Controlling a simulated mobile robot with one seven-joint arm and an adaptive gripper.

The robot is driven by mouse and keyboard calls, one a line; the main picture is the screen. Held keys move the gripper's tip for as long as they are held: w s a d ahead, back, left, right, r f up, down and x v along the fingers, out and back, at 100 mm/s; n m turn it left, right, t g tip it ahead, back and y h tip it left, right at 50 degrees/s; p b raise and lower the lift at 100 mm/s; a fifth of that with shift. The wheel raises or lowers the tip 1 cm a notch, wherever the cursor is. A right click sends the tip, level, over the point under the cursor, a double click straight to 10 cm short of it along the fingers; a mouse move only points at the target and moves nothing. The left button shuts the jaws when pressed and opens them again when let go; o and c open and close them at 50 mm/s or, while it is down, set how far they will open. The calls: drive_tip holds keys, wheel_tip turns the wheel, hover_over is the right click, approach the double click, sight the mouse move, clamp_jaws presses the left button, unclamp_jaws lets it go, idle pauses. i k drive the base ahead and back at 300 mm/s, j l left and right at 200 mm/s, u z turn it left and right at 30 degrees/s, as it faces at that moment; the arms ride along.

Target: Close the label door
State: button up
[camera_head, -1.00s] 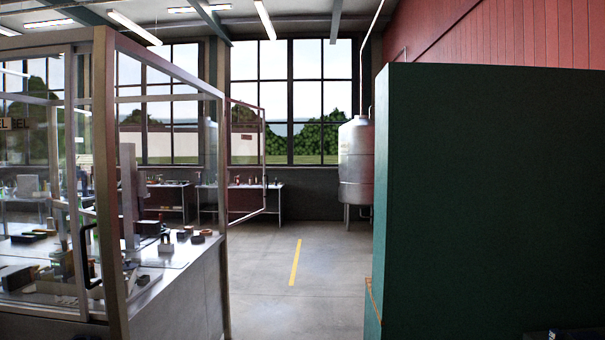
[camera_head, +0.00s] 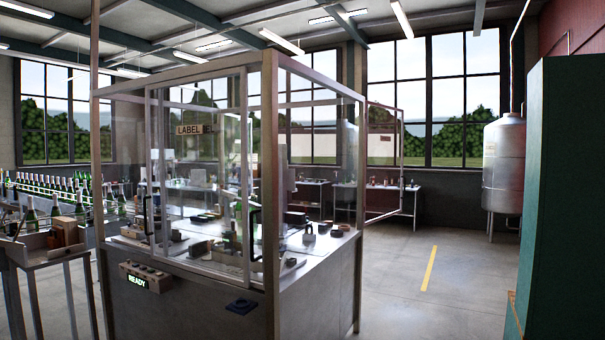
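A glass-walled machine cabinet (camera_head: 320,295) stands in the middle. A LABEL sign (camera_head: 188,129) shows behind or on its front glazing. The front has pale-framed clear panels (camera_head: 246,110) with a black handle (camera_head: 256,232) near the right corner and another dark handle (camera_head: 148,215) further left. The glass overlaps, so I cannot tell whether the front panels are fully closed. A framed clear panel (camera_head: 401,165) stands out from the cabinet's far right side, apparently swung open. I cannot tell which panel the task names. My gripper is not in view.
A green block or wall (camera_head: 565,200) stands close at the right. A steel tank (camera_head: 503,165) is behind it. Open floor with a yellow line (camera_head: 429,268) lies between cabinet and green block.

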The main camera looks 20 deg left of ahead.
sight(192, 130)
drive_tip(key=j+u, duration=0.1)
drive_tip(key=u, duration=1.5)
drive_tip(key=i+j+z, duration=0.1)
drive_tip(key=i+j, duration=0.2)
drive_tip(key=i, duration=0.3)
drive_tip(key=i+j+z, duration=0.1)
drive_tip(key=i+j, duration=0.2)
drive_tip(key=i, duration=0.25)
drive_tip(key=i+j+z, duration=0.1)
drive_tip(key=i+j, duration=0.3)
drive_tip(key=i, duration=0.15)
